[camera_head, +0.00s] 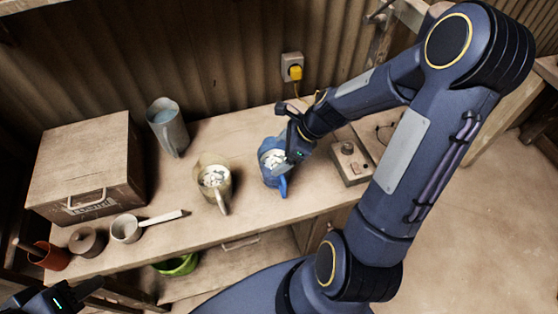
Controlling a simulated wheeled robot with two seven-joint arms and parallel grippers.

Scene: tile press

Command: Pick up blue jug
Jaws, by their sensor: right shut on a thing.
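The blue jug (280,187) stands on the wooden bench, right of the beige jug, with pale pieces visible inside it. My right gripper (286,160) reaches in from the right and is shut on the blue jug at its upper right side. The fingers partly hide the jug's rim. My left gripper (78,292) is at the bottom left corner, below the bench's front edge and far from the jug. Only part of it shows, and its opening is unclear.
A beige jug (214,182) with pale pieces stands just left. A grey jug (167,128) is behind it. A wooden box (90,160), a ladle-like cup (126,229) and small pots are left. A switch box (347,162) stands close right. The front middle bench is clear.

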